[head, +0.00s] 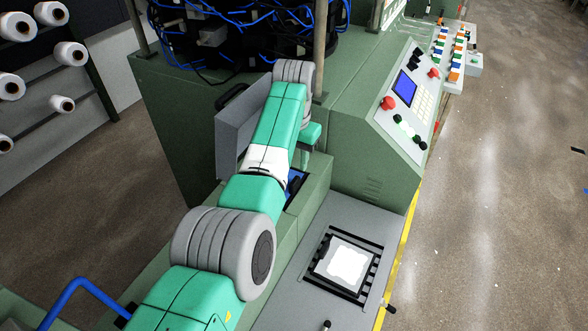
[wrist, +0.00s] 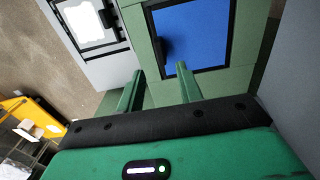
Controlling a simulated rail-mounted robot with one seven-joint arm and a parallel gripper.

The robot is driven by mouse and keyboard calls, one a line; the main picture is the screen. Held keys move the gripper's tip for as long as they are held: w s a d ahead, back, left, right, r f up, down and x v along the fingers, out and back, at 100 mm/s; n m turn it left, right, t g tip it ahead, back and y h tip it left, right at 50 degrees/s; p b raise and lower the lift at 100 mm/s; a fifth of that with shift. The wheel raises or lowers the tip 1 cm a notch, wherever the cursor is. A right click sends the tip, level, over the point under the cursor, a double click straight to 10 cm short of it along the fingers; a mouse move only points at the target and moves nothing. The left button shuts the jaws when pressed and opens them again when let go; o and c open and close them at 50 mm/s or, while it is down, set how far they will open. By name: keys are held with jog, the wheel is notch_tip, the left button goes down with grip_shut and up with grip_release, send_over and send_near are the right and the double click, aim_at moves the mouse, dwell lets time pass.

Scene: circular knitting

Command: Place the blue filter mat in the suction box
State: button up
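The blue filter mat (wrist: 200,32) shows as a flat blue surface inside a black-rimmed square opening, which looks like the suction box (wrist: 232,30), in the wrist view. In the head view only a strip of the blue (head: 293,185) shows, as my arm covers much of the opening. A small black part (wrist: 163,50) stands at the mat's left edge. My gripper (wrist: 160,69) is open, with its two fingers apart and nothing seen between them. The fingertips appear just short of the opening's near left corner. I cannot tell their height above it.
A grey lid (head: 232,135) stands open beside the opening. A white square pad (head: 345,263) lies in a black slotted frame on the grey panel to the right. A sloped control panel (head: 408,105) and the green machine body (head: 180,100) rise behind.

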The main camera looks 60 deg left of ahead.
notch_tip(320, 180, up, 4)
jog(key=shift+f, duration=0.2)
